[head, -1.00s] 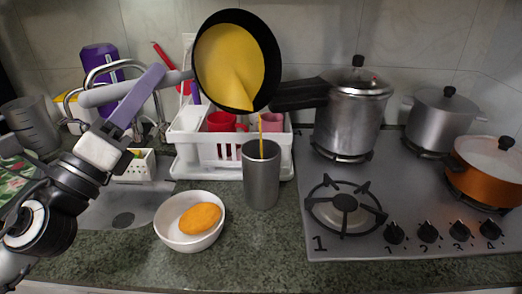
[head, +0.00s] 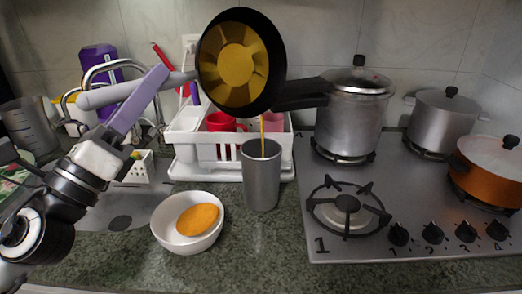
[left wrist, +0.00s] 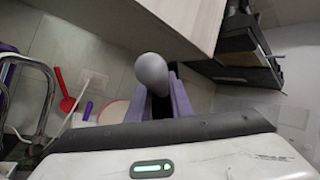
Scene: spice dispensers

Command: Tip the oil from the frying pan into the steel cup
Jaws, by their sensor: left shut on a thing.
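The black frying pan (head: 273,70) is tipped steeply above the counter, its inside facing me. Yellow-brown oil (head: 233,65) lies in its middle in a patchy, wheel-like shape. A thin stream (head: 262,128) falls from the pan's lower edge into the mouth of the upright steel cup (head: 261,180) on the counter. My left gripper (head: 150,88), with purple fingers, is shut on the pan's grey handle (head: 98,98). The handle's rounded end (left wrist: 152,72) shows between the fingers in the left wrist view. The oil level inside the cup is hidden. My right gripper is not in view.
A white bowl (head: 178,240) with an orange oval thing (head: 198,218) stands left of the cup. Behind is a white dish rack (head: 190,165) with a red mug (head: 220,121). The stove (head: 400,200) with a pressure cooker (head: 350,115) and pots is at right. The sink is at left.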

